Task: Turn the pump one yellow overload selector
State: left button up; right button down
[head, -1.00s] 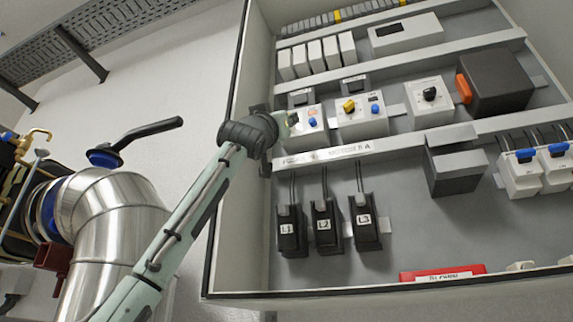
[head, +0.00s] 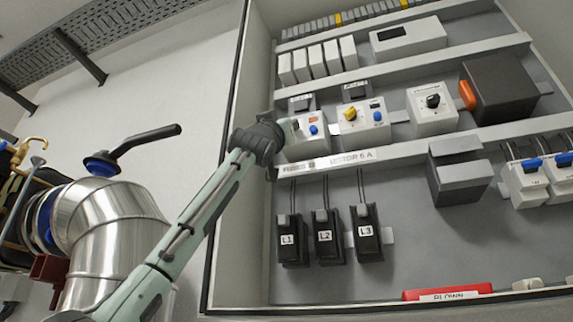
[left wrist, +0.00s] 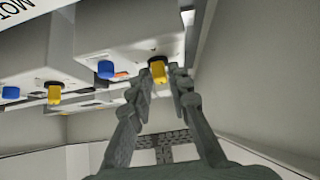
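The pump one overload unit is the leftmost pale box (head: 306,145) on the cabinet's middle row, with a blue button (head: 313,130). Its yellow selector is hidden behind my left gripper in the head view. The left wrist view shows this yellow selector (left wrist: 158,72) beside a blue button (left wrist: 105,69). My left gripper (head: 286,128) reaches in over the cabinet's left edge. In the left wrist view its two fingers (left wrist: 160,80) stand open, one on each side of the selector; I cannot tell whether they touch it. My right gripper is not in view.
A similar unit with a yellow selector (head: 350,113) stands just right, then a box with a black knob (head: 432,101). A labelled rail (head: 400,151) runs below. The cabinet's left wall (head: 235,220) is close to my left arm. Pipework (head: 105,225) stands at lower left.

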pick_arm(q)
grip_shut()
jog(key=shift+a+m, duration=0.1)
jog(key=shift+m, duration=0.2)
jog(key=shift+a+m+g+h, duration=0.1)
jog(key=shift+m+g+h, duration=0.6)
jog(key=shift+m+h, duration=0.7)
jog(key=shift+m+g+h, duration=0.7)
jog(key=shift+m+h, duration=0.6)
jog(key=shift+m, duration=0.2)
jog(key=shift+o, duration=2.4)
grip_release()
jog(key=shift+f, duration=0.1)
